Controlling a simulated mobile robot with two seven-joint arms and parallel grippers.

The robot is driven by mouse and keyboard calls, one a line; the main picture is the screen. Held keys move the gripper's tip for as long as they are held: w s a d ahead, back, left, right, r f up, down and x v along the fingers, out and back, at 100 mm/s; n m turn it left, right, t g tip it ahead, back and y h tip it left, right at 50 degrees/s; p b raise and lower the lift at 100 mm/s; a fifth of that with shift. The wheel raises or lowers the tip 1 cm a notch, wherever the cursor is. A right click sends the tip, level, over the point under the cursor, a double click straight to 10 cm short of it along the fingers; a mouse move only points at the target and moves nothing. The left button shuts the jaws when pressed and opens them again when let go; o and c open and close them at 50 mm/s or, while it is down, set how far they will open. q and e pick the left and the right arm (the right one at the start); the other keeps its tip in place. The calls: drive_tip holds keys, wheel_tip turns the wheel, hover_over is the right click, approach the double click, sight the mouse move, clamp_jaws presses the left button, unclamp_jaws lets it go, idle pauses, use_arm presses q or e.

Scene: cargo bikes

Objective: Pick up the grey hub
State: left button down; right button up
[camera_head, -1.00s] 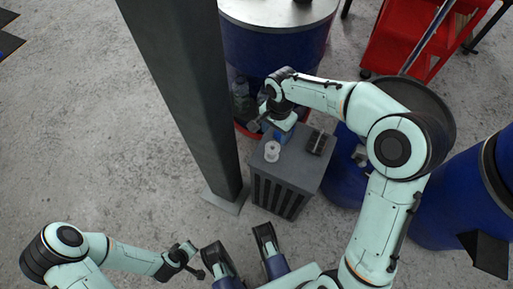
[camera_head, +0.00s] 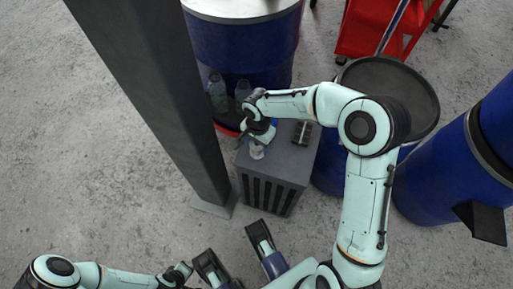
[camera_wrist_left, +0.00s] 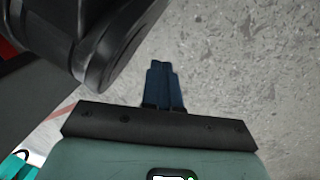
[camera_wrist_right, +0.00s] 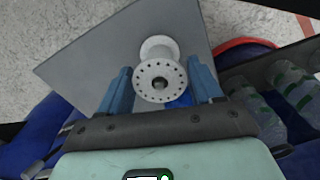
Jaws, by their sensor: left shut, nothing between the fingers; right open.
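The grey hub (camera_wrist_right: 160,82), a pale spool with a ring of holes in its flange, stands on the dark grey ribbed box (camera_head: 289,168). In the head view the hub (camera_head: 257,152) is partly covered by my right gripper (camera_head: 256,143). In the right wrist view the blue fingers of my right gripper (camera_wrist_right: 160,68) are open, one on each side of the hub, with visible gaps. Whether they reach down to its height is hard to tell. My left gripper (camera_wrist_left: 161,68) is shut and empty, over bare floor.
A dark item (camera_head: 302,132) lies on the box top. A dark pillar (camera_head: 150,95) stands close to the left. A blue drum (camera_head: 240,45) is behind, with bottles (camera_wrist_right: 295,88) beside the box. More blue drums (camera_head: 440,175) and a red cart (camera_head: 375,25) are at right.

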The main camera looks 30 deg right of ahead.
wheel_tip(320, 180, down, 2)
drive_tip(key=shift+f, duration=0.1)
drive_tip(key=c, duration=0.8)
drive_tip(key=shift+r, duration=0.2)
